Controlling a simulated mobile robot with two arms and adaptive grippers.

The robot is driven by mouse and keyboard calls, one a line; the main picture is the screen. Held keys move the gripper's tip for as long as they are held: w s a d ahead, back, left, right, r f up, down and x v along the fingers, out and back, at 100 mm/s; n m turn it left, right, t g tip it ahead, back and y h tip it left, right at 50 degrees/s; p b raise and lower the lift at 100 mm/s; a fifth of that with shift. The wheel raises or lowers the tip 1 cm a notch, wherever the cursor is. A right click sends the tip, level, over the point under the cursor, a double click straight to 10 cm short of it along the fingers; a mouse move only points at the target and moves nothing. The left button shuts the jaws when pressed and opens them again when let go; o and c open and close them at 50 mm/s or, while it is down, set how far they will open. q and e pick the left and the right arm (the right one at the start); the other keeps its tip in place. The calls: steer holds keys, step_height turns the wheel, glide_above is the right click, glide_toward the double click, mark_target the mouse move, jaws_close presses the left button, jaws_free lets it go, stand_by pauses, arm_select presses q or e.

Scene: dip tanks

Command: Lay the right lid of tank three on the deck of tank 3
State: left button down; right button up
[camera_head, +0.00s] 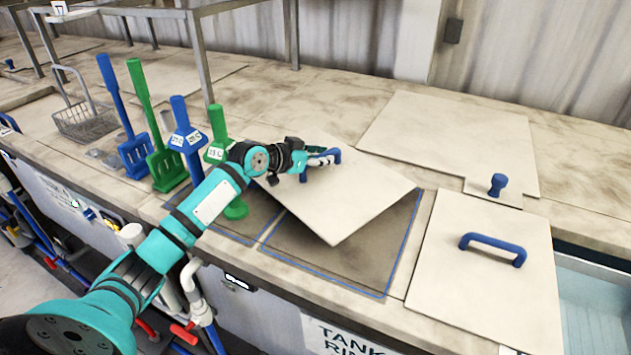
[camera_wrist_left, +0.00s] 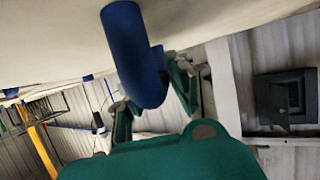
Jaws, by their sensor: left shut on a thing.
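My left gripper (camera_head: 322,159) is shut on the blue handle (camera_head: 335,156) of a pale square lid (camera_head: 345,200). The lid is tilted and appears raised over the deck, with one corner pointing to the front. Beneath it lie dark deck patches outlined in blue (camera_head: 375,262), partly hidden by the lid and my arm. In the left wrist view the blue handle (camera_wrist_left: 130,50) runs between the fingers, under the pale lid face (camera_wrist_left: 50,45). A second pale lid (camera_head: 480,285) with a blue handle lies flat to the right. My right gripper is not in view.
An open tank (camera_head: 595,300) with pale blue inside is at the far right. A flat cover (camera_head: 450,140) with a blue knob (camera_head: 497,185) lies behind. Blue and green upright paddles (camera_head: 150,125) and a wire basket (camera_head: 84,122) stand left of my arm.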

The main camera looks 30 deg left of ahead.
mark_target(315, 174)
arm_select(q)
steer(key=shift+w+f+b, duration=0.15)
steer(key=shift+f+b, duration=0.25)
steer(key=shift+f, duration=0.5)
step_height(315, 174, down, 3)
steer(key=shift+f+b, duration=0.2)
steer(key=shift+b, duration=1.05)
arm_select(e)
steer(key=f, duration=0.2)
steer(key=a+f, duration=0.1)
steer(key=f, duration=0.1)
arm_select(q)
steer(key=c, duration=1.7)
jaws_free()
steer(key=shift+f, duration=0.25)
steer(key=o, duration=0.5)
steer(key=shift+s+r, duration=0.1)
steer(key=shift+s, duration=0.1)
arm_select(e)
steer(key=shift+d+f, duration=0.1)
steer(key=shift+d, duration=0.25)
arm_select(q)
steer(key=shift+r, duration=0.1)
